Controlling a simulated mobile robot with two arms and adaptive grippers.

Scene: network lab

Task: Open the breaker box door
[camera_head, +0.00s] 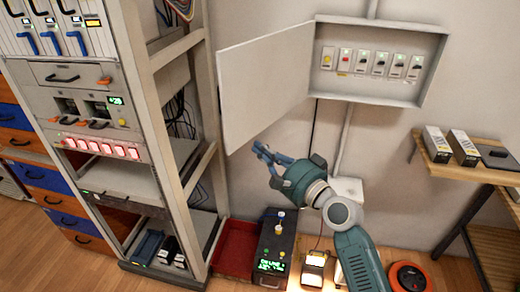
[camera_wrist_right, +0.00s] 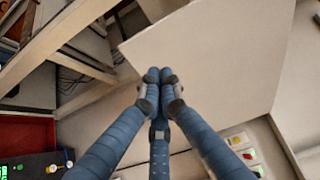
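The breaker box (camera_head: 380,60) is on the wall at the upper right in the head view. Its door (camera_head: 266,80) stands wide open, swung out to the left, and the row of several switches inside shows. My right gripper (camera_head: 262,152) is just below the door's lower edge in the head view. In the right wrist view the door (camera_wrist_right: 215,50) is a large pale panel beyond the fingertips (camera_wrist_right: 160,74). The fingertips are together with nothing seen between them. I cannot tell whether they touch the door. My left gripper is not in view.
A tall equipment rack (camera_head: 165,120) stands left of the door, close to its free edge. A black device with a green display (camera_head: 273,255) and a red tray (camera_head: 236,246) are on the floor below. A wooden shelf (camera_head: 485,172) with boxes is at the right.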

